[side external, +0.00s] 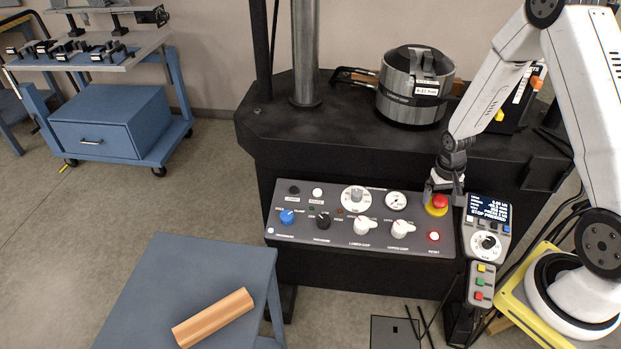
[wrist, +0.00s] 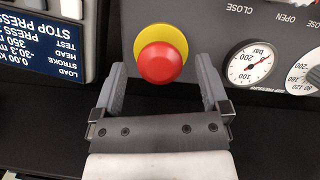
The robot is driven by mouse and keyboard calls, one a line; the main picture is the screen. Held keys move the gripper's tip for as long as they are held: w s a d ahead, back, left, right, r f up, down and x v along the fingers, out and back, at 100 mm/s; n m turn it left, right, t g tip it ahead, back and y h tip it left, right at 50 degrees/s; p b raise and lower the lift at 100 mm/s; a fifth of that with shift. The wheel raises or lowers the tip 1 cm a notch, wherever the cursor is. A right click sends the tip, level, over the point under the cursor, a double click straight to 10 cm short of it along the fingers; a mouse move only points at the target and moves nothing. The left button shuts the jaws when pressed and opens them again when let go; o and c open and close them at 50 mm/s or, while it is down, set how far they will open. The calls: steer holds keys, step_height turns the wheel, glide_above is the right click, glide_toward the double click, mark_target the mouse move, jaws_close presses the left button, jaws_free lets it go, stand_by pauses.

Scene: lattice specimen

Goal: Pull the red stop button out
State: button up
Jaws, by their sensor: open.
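The red stop button (side external: 439,202) sits on a yellow backing at the upper right of the grey control panel (side external: 335,249). In the wrist view, the red button (wrist: 160,63) and its yellow disc (wrist: 160,32) are at the upper middle. My gripper (side external: 443,190) is right at the button in the side view. In the wrist view my gripper (wrist: 162,80) is open, with one finger on each side of the red button. Gaps show between the fingers and the button, so it appears not gripped.
A pressure gauge (wrist: 250,62) and a dial (wrist: 305,72) are beside the button. A display (side external: 488,210) reading "STOP PRESSED" hangs right of the panel. A blue table (side external: 150,285) holds a copper-coloured piece (side external: 213,318).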

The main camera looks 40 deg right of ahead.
jaws_close()
steer(key=shift+r, duration=0.1)
steer(key=shift+s+a+r, duration=0.1)
steer(key=shift+r, duration=0.4)
jaws_free()
steer(key=shift+r, duration=0.1)
